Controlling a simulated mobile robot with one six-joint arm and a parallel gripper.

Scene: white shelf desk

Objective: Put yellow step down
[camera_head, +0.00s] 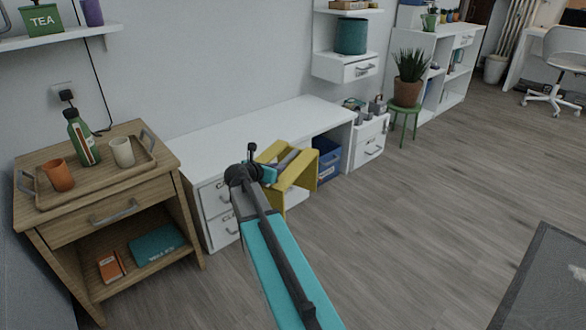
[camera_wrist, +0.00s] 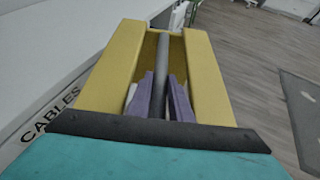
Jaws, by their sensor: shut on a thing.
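The yellow step (camera_head: 301,170) is in front of the long white desk in the head view, partly behind my arm. In the wrist view its yellow boards (camera_wrist: 206,80) stand on both sides of a dark grey bar. My gripper (camera_wrist: 163,90), with purple fingers, is shut around that bar. In the head view my gripper (camera_head: 284,166) is at the step's top, mostly hidden by the step and my wrist. I cannot tell whether the step's lower edges touch the floor.
The white desk (camera_head: 255,120) with drawers is close behind the step. A blue bin (camera_head: 327,160) stands just right of it. A wooden side table (camera_head: 95,190) with a tray and cups is at the left. The wooden floor (camera_head: 430,190) is clear to the right.

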